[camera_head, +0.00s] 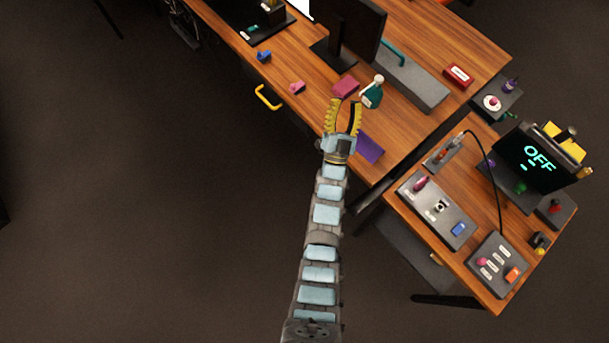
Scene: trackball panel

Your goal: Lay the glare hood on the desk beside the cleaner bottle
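The cleaner bottle (372,95), teal with a white top, stands on the long wooden desk (423,128) just right of my gripper's fingertips. My gripper (346,103) has yellow fingers spread apart over the desk's front part, and nothing shows held between them. I cannot tell for sure which thing is the glare hood. A yellow piece (566,143) sits at the top of the small screen reading OFF (538,160), partly hidden behind it. A flat purple thing (369,148) lies on the desk just right of my gripper's wrist.
A large monitor (349,28) and a long grey box (414,83) stand behind the bottle. The right-hand desk holds a control panel (436,211), a button box (497,263) and a looping cable (494,170).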

